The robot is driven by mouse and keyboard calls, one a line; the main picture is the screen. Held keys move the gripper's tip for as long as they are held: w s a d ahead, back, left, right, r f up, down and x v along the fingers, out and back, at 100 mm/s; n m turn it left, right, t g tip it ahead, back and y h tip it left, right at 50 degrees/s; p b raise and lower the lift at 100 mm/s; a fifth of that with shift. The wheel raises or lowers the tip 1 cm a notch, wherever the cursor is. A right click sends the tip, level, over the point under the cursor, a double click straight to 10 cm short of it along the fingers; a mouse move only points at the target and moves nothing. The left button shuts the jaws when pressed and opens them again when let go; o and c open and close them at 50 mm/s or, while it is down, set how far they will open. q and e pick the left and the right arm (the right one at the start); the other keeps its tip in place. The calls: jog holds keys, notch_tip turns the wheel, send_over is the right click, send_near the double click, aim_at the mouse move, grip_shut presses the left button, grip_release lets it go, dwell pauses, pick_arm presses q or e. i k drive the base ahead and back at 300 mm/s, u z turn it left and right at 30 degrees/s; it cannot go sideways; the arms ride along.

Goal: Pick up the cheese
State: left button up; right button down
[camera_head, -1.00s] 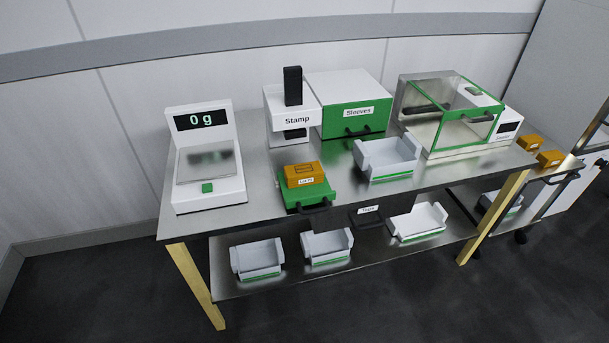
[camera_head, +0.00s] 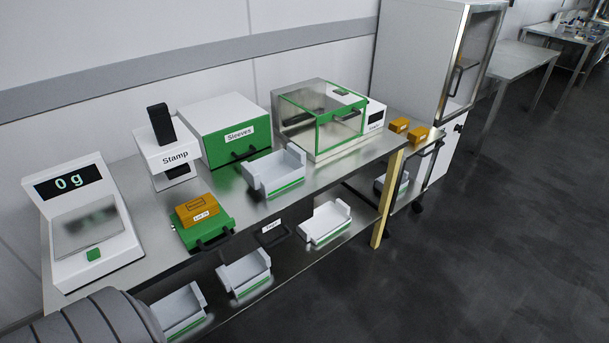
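An orange block of cheese (camera_head: 196,208) with a small white label on its front sits on the green sliding plate (camera_head: 222,224) in front of the stamp machine. Two more orange blocks stand on the cart at the right, one further back (camera_head: 399,125) and one nearer (camera_head: 418,134). Neither gripper is in view. A grey ribbed part of my own body shows at the lower left corner.
The scale (camera_head: 82,222) reads 0 g at the table's left. The stamp (camera_head: 170,153), Sleeves box (camera_head: 226,132) and glass-sided sealer (camera_head: 325,122) line the back. A white tray (camera_head: 275,172) stands on the tabletop. Several trays are on the lower shelf. Open floor lies at right.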

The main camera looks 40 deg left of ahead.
aim_at(198, 209)
jog(key=z, duration=1.6)
jog(key=k, duration=2.05)
jog(key=u, duration=1)
